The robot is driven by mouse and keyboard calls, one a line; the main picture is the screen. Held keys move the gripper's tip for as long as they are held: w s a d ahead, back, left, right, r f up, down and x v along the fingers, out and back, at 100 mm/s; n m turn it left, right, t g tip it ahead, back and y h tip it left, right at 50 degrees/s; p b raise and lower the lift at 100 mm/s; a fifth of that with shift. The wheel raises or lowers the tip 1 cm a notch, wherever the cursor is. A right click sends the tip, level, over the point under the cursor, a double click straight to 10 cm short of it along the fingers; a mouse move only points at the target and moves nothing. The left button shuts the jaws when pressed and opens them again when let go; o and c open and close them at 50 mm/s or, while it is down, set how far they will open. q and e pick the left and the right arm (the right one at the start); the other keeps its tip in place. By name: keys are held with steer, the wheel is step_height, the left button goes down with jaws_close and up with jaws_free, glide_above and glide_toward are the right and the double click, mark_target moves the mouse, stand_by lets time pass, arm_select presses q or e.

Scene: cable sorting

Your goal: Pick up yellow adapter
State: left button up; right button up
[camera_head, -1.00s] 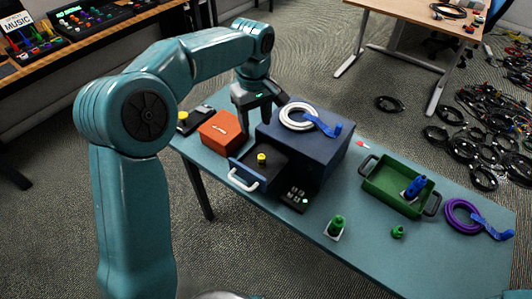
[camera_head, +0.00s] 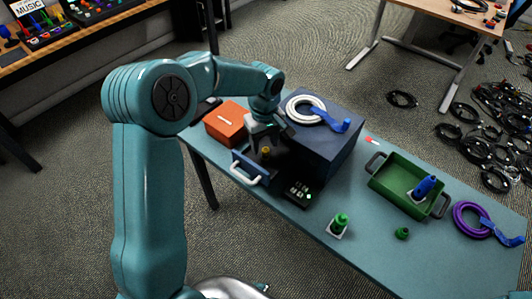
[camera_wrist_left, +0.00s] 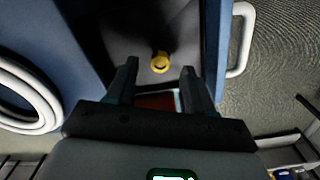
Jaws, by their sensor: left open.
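The yellow adapter (camera_wrist_left: 160,63) sits inside the open drawer of the blue box (camera_head: 325,150), and it also shows as a small yellow spot in the head view (camera_head: 266,150). My left gripper (camera_head: 268,145) is over the drawer, pointing down. In the left wrist view my left gripper (camera_wrist_left: 157,72) is open, with its two fingers apart and the adapter beyond the tips, roughly midway between them. Nothing is held. The drawer's front has a white handle (camera_head: 245,172). My right gripper is not in view.
A coiled white cable (camera_head: 303,107) with a blue connector lies on the blue box. An orange box (camera_head: 228,122) stands left of the drawer. A black device (camera_head: 298,192), a green adapter (camera_head: 340,223), a green tray (camera_head: 388,194) and a purple coil (camera_head: 468,218) are on the table.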

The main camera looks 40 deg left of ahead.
mark_target(265, 150)
arm_select(q)
step_height(265, 150, down, 4)
steer(key=shift+s+d+r, duration=0.15)
steer(key=shift+r, duration=0.05)
steer(key=shift+f, duration=0.2)
jaws_close()
steer(key=shift+r, duration=0.15)
